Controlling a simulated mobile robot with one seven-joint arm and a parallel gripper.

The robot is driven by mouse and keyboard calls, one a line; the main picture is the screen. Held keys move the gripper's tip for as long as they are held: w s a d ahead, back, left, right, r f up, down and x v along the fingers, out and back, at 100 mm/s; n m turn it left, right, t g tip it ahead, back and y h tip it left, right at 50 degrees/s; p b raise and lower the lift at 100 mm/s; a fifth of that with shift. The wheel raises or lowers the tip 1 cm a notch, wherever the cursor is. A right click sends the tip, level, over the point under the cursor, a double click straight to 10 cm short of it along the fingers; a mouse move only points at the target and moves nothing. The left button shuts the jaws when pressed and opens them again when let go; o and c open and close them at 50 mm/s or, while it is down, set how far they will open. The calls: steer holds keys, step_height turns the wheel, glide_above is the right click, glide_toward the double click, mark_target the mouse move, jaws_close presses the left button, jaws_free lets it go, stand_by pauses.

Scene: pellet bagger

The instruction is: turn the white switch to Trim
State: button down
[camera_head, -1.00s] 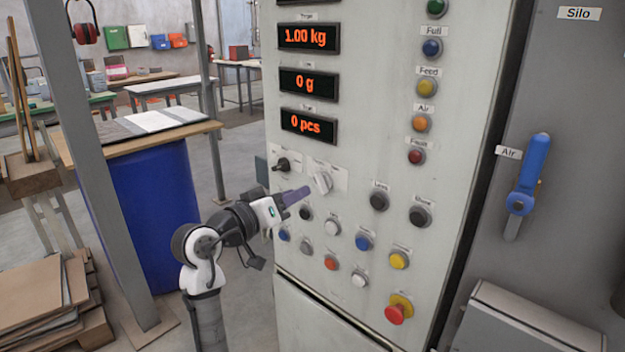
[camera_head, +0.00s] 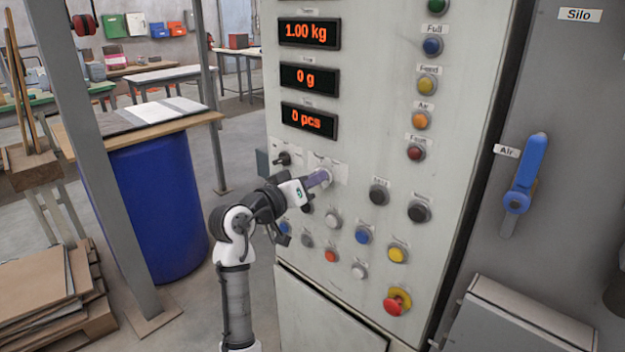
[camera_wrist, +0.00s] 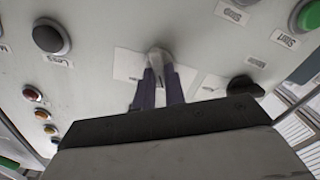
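The white switch (camera_wrist: 159,55) is a pale knob on a white label plate, at upper middle in the wrist view. In the head view the switch (camera_head: 328,174) is mostly hidden by my fingers. My gripper (camera_wrist: 160,76) is at the switch, its two purple fingers apart on either side of the knob. I cannot tell whether they touch it. In the head view my gripper (camera_head: 322,177) reaches the panel from the lower left. The lettering around the switch, including Trim, is too small or hidden to read.
A black switch (camera_head: 283,158) sits just left of the white one on the panel (camera_head: 350,150). Several push buttons are below, with a red mushroom button (camera_head: 397,301) lowest. A blue-handled valve (camera_head: 527,175) is at right. A blue drum (camera_head: 158,210) stands behind my arm.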

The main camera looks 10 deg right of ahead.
steer(key=shift+f+m+b, duration=0.1)
steer(key=shift+m+b, duration=0.2)
steer(key=shift+b, duration=0.2)
steer(key=m+b, duration=0.3)
steer(key=b, duration=0.1)
steer(key=m+b, duration=0.8)
steer(key=shift+s+d, duration=0.15)
steer(key=shift+s, duration=0.1)
steer(key=shift+m, duration=0.3)
steer(key=c, duration=1.5)
jaws_free()
steer(key=shift+o, duration=0.2)
